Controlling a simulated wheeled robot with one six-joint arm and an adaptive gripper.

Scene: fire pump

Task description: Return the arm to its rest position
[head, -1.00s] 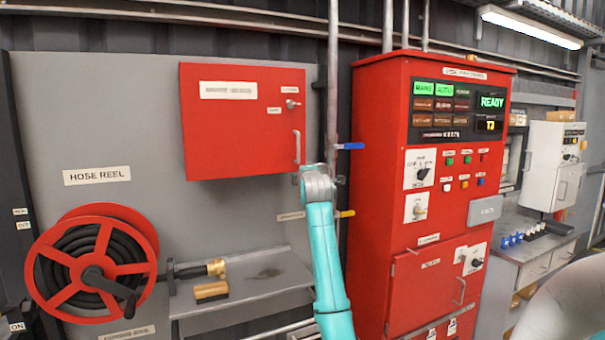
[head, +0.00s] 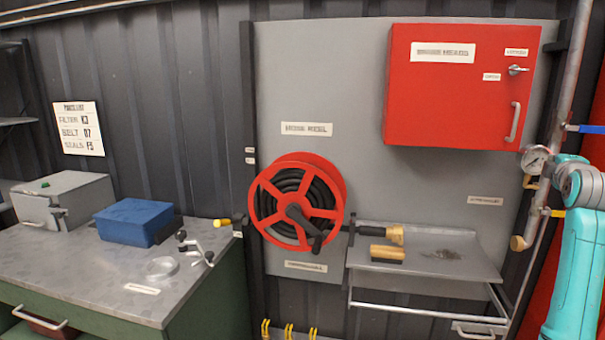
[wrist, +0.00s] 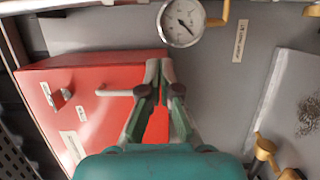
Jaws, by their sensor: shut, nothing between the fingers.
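My arm (head: 575,250) stands at the right edge of the head view, a teal link with a grey joint at its top. My gripper (wrist: 163,68) shows in the wrist view, with its fingertips close together and nothing between them. It is in front of the red wall cabinet (wrist: 90,95), near that cabinet's handle in the picture. Whether the fingers touch anything is hard to tell. In the head view my gripper is not clearly seen.
A pressure gauge (head: 535,158) and pipe (head: 568,80) stand close to my arm. The red cabinet (head: 455,100) is shut. A hose reel (head: 297,203), a grey shelf (head: 455,262) with a brass nozzle, and a workbench (head: 90,268) with a blue box (head: 135,221) are to the left.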

